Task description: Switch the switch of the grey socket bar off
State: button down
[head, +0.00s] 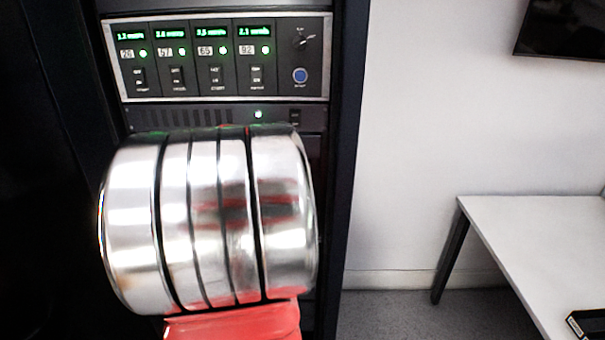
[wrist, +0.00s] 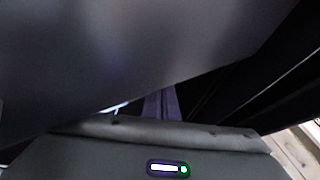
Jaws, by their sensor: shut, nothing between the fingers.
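I cannot make out the grey socket bar or its switch for certain in either view. In the head view my own arm covers the lower part of the rack, so anything behind it is hidden. My gripper (wrist: 161,103) shows in the wrist view as narrow dark purple-grey fingers close together, shut and empty. A large, blurred grey surface fills the top of the wrist view, close in front; I cannot tell what it is. My gripper is hidden in the head view.
The black rack (head: 345,150) holds a panel (head: 217,87) with several green readouts and switches.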

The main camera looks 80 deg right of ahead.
jog(key=shift+d+r, duration=0.1)
jog(key=shift+r, duration=0.3)
jog(key=shift+s+a, duration=0.1)
jog(key=shift+a, duration=0.5)
jog(key=shift+a+f, duration=0.1)
jog(key=shift+f, duration=0.05)
jog(key=a, duration=0.3)
jog(key=s+a, duration=0.1)
jog(key=shift+s+a+f, duration=0.1)
jog(key=shift+a+f, duration=0.25)
dwell(0.7)
